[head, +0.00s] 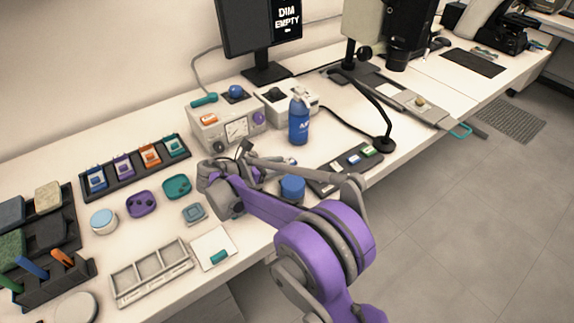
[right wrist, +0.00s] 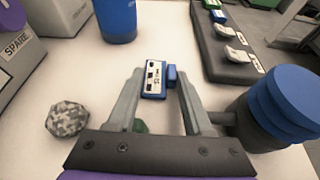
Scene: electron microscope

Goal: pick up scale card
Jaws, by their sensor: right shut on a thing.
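The scale card (right wrist: 153,82) is a small blue piece with a white face and black marks. In the right wrist view it sits between the fingertips of my right gripper (right wrist: 158,79), which is shut on it. A small blue block-like part shows at its right side. In the head view my purple and grey right arm hides the card and the fingertips, near the blue bottle (head: 298,122) and blue jar (head: 292,188). My left gripper is not in view.
A dark tray (right wrist: 217,58) with several cards lies ahead right. The blue jar (right wrist: 265,120) stands close to the right finger. A speckled grey lump (right wrist: 68,122) lies left. A cream instrument box (head: 212,134) stands behind my wrist. White bench shows between them.

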